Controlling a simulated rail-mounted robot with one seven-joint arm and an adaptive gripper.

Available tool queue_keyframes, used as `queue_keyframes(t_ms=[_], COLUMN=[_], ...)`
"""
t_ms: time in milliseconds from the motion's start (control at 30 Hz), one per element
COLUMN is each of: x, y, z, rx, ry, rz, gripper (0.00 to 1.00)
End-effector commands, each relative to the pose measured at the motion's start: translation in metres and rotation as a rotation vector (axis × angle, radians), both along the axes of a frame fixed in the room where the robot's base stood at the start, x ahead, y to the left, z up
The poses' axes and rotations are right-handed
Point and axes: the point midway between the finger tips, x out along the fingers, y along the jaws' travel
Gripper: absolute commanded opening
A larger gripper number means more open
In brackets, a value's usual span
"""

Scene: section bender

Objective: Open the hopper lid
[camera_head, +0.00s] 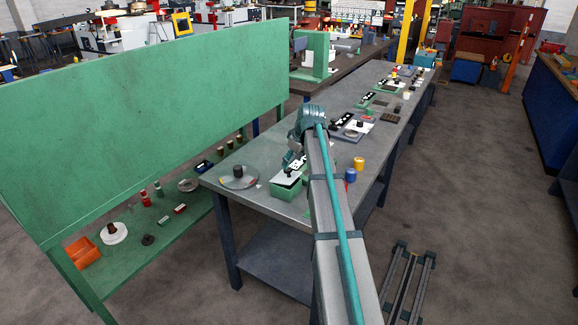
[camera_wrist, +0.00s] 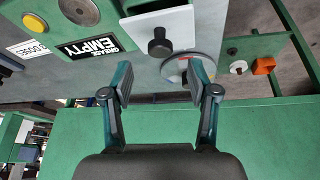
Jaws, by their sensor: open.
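A pale plate with a black knob (camera_wrist: 160,44), which looks like the hopper lid, lies flat at the top middle of the wrist view. It is next to a green box (camera_wrist: 77,18) with a black "EMPTY" label. In the head view a green box (camera_head: 286,190) stands at the near end of the grey bench, partly hidden by my arm. My gripper (camera_wrist: 160,82) is open and empty, its fingers apart. In the wrist view the knob shows beyond the fingertips, between them, with no visible contact. My gripper (camera_head: 292,161) is above the box in the head view.
A round disc with a dark knob (camera_head: 238,178) lies left of the box; in the wrist view it (camera_wrist: 177,69) is partly behind the right finger. A tall green panel (camera_head: 150,110) stands left of the bench. Blue and yellow cylinders (camera_head: 351,175) (camera_head: 359,163) stand right of my arm.

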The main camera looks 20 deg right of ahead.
Motion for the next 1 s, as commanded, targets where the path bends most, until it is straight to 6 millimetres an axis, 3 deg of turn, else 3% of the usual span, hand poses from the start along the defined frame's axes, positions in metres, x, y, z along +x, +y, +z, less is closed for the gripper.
queue_keyframes(t_ms=[300, 733, 1000], x=[0.016, 0.019, 0.018], y=[0.004, 0.005, 0.005], z=[-0.037, -0.046, -0.045], rx=[0.001, 0.0, 0.0], ry=[0.001, 0.0, 0.0], rz=[0.0, -0.001, -0.001], gripper=[0.59, 0.59, 0.16])
